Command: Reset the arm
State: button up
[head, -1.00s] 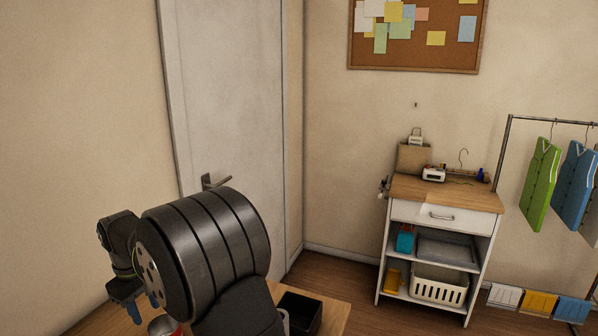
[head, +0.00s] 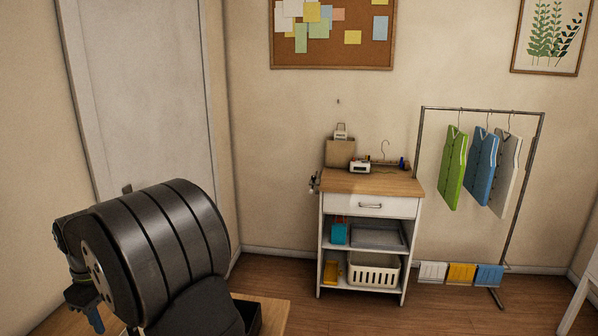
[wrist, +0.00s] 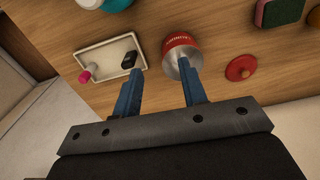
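My gripper (wrist: 162,92) shows in the wrist view with its two blue fingers spread apart and nothing between them. It points toward a wooden surface (wrist: 205,20). A red-and-silver can (wrist: 180,55) stands near the right fingertip; I cannot tell if they touch. A pale tray (wrist: 98,66) holding a black item (wrist: 129,60) and a pink-tipped item (wrist: 86,76) lies by the left finger. In the head view one blue finger (head: 95,317) shows at the lower left, and my dark arm hides much of the rest.
A red lid-like disc (wrist: 240,68) and a green-and-pink block (wrist: 280,12) lie right of the can. A white shelf cart (head: 368,207) stands against the far wall, beside a garment rack (head: 480,112). A black box (head: 247,314) sits near the arm. Floor between is clear.

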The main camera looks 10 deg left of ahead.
jog(key=s+a+f, duration=0.3)
jog(key=a+f, duration=0.2)
jog(key=f, duration=0.1)
jog(key=shift+s+a+f, duration=0.25)
jog(key=shift+s+a, duration=0.1)
jog(key=shift+s, duration=0.05)
jog(key=shift+o, duration=1.1)
jog(key=shift+r, duration=0.1)
jog(key=o, duration=1.1)
jog(key=r, duration=0.6)
jog(key=w+r, duration=0.1)
jog(key=r, duration=0.3)
jog(key=shift+d, duration=0.2)
notch_tip(320, 180, down, 10)
jog(key=shift+r, duration=0.25)
notch_tip(320, 180, up, 10)
